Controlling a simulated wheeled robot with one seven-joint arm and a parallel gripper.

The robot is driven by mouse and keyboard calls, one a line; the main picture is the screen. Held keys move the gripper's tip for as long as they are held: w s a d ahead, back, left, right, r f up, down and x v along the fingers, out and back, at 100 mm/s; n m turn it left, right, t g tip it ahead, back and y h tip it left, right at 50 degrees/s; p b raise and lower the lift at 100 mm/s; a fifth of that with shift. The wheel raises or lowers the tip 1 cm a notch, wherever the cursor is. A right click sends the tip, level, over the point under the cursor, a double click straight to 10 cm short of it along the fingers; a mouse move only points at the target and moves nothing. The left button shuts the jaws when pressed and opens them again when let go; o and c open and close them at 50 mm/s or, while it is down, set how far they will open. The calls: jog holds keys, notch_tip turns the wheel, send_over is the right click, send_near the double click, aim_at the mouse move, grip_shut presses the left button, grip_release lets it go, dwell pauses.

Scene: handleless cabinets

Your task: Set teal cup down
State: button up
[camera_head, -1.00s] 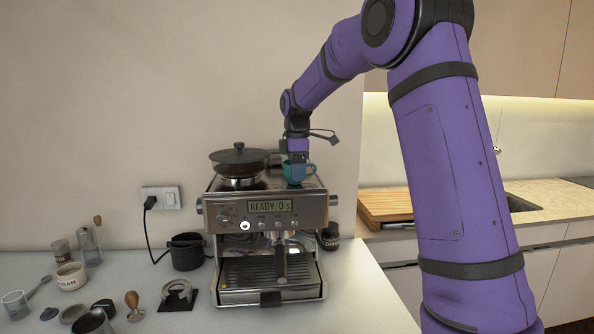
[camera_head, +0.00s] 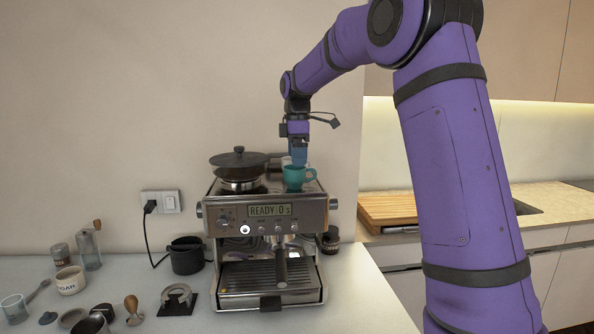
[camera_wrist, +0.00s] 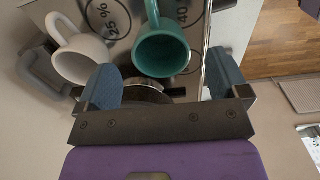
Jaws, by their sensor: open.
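The teal cup (camera_head: 296,178) stands upright on top of the espresso machine (camera_head: 268,232), at its right side. My gripper (camera_head: 298,157) is just above the cup, apart from it, with its fingers pointing down. In the wrist view, my gripper (camera_wrist: 165,90) has its two blue fingers spread wide. The teal cup (camera_wrist: 162,53) shows beyond and between the fingertips, its handle pointing to the top of the picture. Nothing is held.
A white cup (camera_wrist: 82,56) stands beside the teal cup in the wrist view. A dark-lidded pot (camera_head: 239,166) sits on the machine's left top. Jars, a tamper (camera_head: 133,308) and a black bin (camera_head: 186,255) stand on the counter to the left.

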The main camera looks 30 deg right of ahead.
notch_tip(320, 180, up, 6)
jog(key=f, duration=0.1)
jog(key=s+a+r+m+t, duration=0.1)
jog(key=s+a+r+m, duration=0.25)
jog(key=s, duration=0.65)
jog(key=s+a+f+m+t, duration=0.1)
jog(key=s+a+f+m, duration=0.1)
jog(key=s, duration=0.7)
jog(key=s+a+f+m+t, duration=0.2)
jog(key=s+f+m, duration=0.2)
jog(key=s, duration=0.5)
jog(key=s+a+f+m+t, duration=0.1)
jog(key=s+f+m, duration=0.3)
jog(key=s, duration=0.6)
jog(key=shift+a+f, duration=0.55)
jog(key=shift+a, duration=0.05)
